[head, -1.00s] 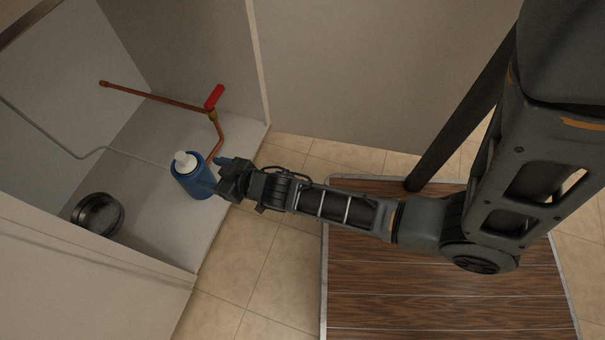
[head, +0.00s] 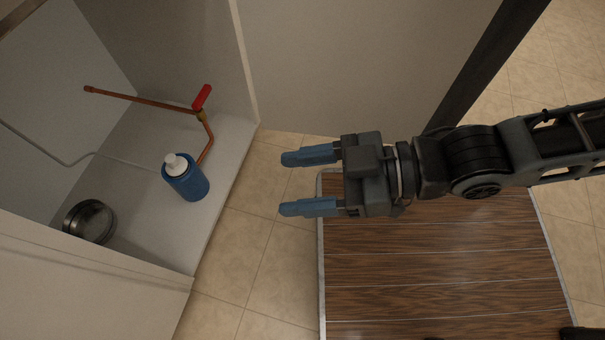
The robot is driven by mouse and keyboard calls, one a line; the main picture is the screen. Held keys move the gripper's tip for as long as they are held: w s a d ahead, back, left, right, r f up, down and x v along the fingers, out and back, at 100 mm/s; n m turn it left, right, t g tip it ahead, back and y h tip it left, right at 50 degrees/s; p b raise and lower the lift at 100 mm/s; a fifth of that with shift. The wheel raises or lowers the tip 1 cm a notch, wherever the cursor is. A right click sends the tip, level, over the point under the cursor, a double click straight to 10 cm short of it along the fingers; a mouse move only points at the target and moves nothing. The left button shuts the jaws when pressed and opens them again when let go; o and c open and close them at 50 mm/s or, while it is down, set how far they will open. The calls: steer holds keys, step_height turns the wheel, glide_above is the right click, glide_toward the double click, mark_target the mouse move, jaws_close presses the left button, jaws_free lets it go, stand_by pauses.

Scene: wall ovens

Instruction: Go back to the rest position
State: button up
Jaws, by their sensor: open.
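My gripper (head: 309,181) is open and empty, with two blue fingers pointing left. It is over the tiled floor by the left edge of the wooden platform, outside the cabinet. A blue bottle with a white cap (head: 187,180) stands upright on the cabinet floor, left of my gripper and clear of its fingers.
The open cabinet (head: 212,225) holds a copper pipe (head: 140,97) with a red valve handle (head: 202,97) and a round metal tin (head: 89,221). Tiled floor (head: 245,262) lies between the cabinet and the wooden platform (head: 430,270). A grey panel (head: 350,60) stands behind.

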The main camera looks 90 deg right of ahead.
step_height(320, 180, up, 26)
steer(key=p, duration=2.5)
steer(key=shift+f+p, duration=0.2)
steer(key=shift+p, duration=0.15)
steer(key=shift+c, duration=0.5)
